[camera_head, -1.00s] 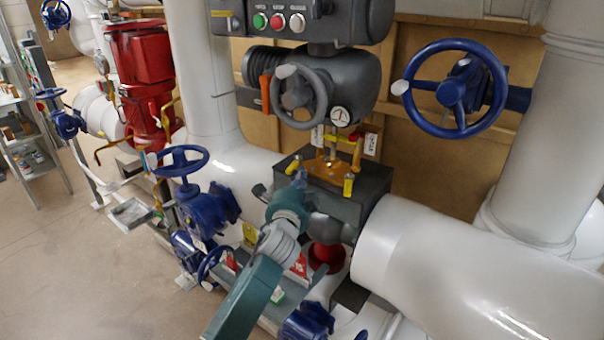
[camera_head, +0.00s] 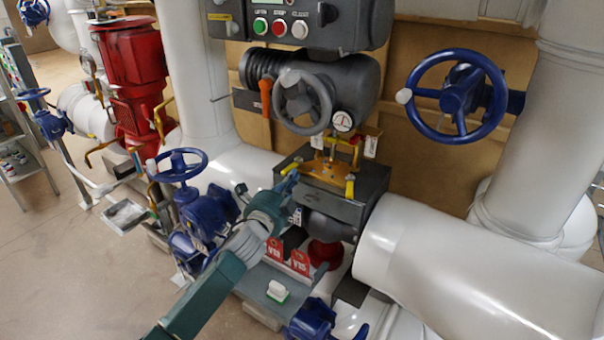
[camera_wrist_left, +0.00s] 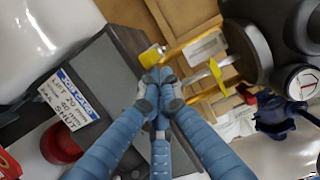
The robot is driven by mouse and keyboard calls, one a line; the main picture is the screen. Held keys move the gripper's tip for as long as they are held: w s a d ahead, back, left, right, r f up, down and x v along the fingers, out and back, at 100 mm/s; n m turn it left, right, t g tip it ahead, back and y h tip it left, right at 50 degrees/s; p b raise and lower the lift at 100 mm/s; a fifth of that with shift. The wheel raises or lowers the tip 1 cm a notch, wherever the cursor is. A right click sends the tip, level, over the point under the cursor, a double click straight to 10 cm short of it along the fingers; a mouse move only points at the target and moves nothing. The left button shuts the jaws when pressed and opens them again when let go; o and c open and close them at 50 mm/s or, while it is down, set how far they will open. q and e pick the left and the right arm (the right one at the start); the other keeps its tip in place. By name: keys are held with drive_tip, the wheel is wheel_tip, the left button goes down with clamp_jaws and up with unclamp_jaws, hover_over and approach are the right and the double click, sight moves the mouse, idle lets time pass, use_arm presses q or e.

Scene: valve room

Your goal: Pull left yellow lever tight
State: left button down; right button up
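The left yellow lever (camera_head: 290,167) sits on the left side of the brass fitting (camera_head: 325,172) on top of the dark box (camera_head: 318,205). The right yellow lever (camera_head: 349,188) hangs at the box's front right. My left gripper (camera_head: 292,181) is at the left lever, close to its end. In the left wrist view, the left gripper's blue fingers (camera_wrist_left: 160,82) are drawn together, with a yellow lever end (camera_wrist_left: 151,56) just beyond the tips. I cannot tell whether the lever is between them. A second yellow piece (camera_wrist_left: 222,67) shows to the right. My right gripper is not in view.
A grey handwheel (camera_head: 301,101) is above the fitting, and a blue handwheel (camera_head: 456,95) is to its right. A thick white pipe (camera_head: 455,255) crosses the front right. Blue valves (camera_head: 190,205) stand left of my arm. Open floor (camera_head: 75,265) lies at the left.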

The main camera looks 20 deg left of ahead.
sight(282, 174)
use_arm(q)
drive_tip(key=shift+w+a, duration=0.15)
drive_tip(key=shift+a, duration=1.4)
drive_tip(key=shift+w+a, duration=0.1)
drive_tip(key=shift+a, duration=0.4)
drive_tip(key=shift+a+r, duration=0.15)
drive_tip(key=shift+r, duration=0.05)
